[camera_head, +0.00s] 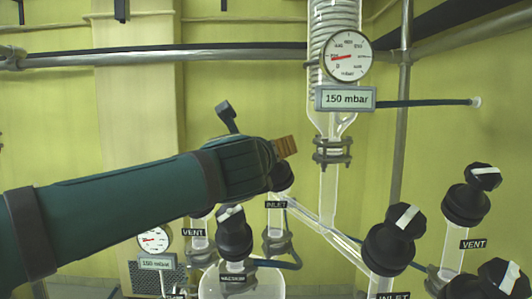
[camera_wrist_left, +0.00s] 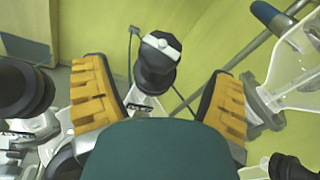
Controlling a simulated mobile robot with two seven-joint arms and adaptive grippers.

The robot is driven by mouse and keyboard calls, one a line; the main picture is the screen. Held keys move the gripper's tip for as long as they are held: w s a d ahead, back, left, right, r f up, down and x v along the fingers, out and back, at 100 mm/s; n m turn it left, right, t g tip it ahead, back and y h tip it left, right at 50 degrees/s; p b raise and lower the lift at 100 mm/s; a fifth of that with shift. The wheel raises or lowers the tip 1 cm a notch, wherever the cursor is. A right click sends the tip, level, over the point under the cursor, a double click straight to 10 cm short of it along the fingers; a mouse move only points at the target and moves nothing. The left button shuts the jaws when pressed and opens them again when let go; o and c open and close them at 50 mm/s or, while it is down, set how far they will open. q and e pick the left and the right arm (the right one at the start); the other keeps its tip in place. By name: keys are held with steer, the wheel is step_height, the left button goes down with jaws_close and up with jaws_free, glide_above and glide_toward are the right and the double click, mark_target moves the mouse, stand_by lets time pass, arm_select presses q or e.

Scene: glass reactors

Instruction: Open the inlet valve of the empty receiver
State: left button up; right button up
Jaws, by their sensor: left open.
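My left gripper (camera_head: 276,152) is over the left INLET valve's black knob (camera_head: 282,178), which it partly hides in the head view. The INLET label (camera_head: 276,205) is just below. In the left wrist view, my left gripper (camera_wrist_left: 157,78) is open, with an orange-brown pad on each side. A black knob with a white stripe (camera_wrist_left: 158,58) stands between the pads, with gaps on both sides. A second INLET valve, with a black knob (camera_head: 394,240), stands at the right. A glass vessel (camera_head: 242,284) is cut off at the bottom; I cannot tell which receiver is empty. My right gripper is not in view.
A VACUUM valve (camera_head: 234,236) stands left of the left inlet, and a VENT valve (camera_head: 466,204) at the right. Sloping glass tubing (camera_head: 320,228) joins the inlets below the condenser (camera_head: 331,95). A gauge display (camera_head: 346,99) reads 150 mbar. A metal rail (camera_head: 120,58) runs behind.

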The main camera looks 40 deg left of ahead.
arm_select(q)
steer(key=v, duration=0.5)
steer(key=shift+f, duration=0.1)
stand_by(0.5)
